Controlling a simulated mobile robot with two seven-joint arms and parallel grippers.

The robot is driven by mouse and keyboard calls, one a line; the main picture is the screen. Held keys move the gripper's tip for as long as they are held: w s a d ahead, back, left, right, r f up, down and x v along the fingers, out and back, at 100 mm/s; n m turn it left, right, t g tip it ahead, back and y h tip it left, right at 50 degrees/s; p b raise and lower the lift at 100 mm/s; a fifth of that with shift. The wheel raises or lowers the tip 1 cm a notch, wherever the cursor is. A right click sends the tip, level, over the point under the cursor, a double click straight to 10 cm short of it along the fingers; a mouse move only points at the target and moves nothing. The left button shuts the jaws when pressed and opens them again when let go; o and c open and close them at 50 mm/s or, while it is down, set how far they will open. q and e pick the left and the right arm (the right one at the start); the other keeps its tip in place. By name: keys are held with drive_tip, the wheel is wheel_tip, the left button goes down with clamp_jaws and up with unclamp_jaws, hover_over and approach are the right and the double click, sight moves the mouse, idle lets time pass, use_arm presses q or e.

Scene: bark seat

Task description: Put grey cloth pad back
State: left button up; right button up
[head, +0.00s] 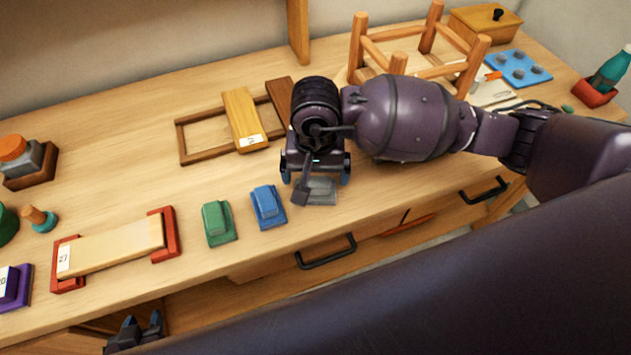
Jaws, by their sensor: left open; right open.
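A small grey pad (321,191) lies on the workbench near its front edge, to the right of a blue block (267,206) and a green block (218,222). It looks like the grey cloth pad. My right gripper (316,176) is open, pointing down over it, with one finger on each side. The gripper body hides the pad's back part, and I cannot tell whether the fingers touch it. My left gripper (141,330) is open and empty at the bottom left, below the bench's front edge.
A wooden plank in red holders (168,228) stands front left. A brown frame with a yellow slat (242,118) lies behind. A wooden stool frame (398,62), a blue tray with grey discs (518,69) and a lidded box (468,27) stand back right. Drawer handles (328,254) jut out in front.

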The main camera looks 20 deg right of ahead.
sight(315, 181)
wheel_tip(315, 181, up, 7)
drive_tip(key=shift+r, duration=0.2)
idle(0.6)
